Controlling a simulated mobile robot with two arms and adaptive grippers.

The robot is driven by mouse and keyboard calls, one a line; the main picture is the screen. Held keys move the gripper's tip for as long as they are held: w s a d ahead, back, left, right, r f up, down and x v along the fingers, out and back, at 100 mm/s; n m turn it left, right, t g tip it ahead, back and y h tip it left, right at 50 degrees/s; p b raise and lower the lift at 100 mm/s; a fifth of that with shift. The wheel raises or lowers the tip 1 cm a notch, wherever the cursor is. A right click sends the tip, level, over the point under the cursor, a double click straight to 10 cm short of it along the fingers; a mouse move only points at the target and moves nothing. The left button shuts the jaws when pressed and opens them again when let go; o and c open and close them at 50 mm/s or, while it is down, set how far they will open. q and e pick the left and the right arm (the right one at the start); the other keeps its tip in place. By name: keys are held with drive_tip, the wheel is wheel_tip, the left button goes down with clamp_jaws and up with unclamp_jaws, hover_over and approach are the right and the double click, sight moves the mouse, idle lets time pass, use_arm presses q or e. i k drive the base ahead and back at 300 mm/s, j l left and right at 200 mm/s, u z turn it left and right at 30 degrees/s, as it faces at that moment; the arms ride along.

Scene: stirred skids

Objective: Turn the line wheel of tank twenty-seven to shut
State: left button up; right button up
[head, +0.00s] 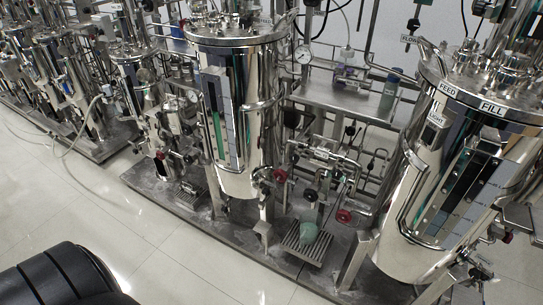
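A tall shiny steel tank (238,105) with a sight strip stands in the middle on a metal skid. Another steel tank (470,165) with labels reading FEED, FILL and LIGHT stands at the right. I cannot read a number twenty-seven on any of them. A red wheel (280,175) sits low at the middle tank's right side. Another red wheel (343,216) is on the piping between the two tanks. Neither gripper is in view.
A pale green vessel (308,232) sits on a grated tray (307,246) on the skid between the tanks. Smaller tanks (133,80) and pipework stand at the left, with a loose hose (80,137).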

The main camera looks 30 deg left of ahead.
sight(283, 176)
drive_tip(key=u, duration=0.95)
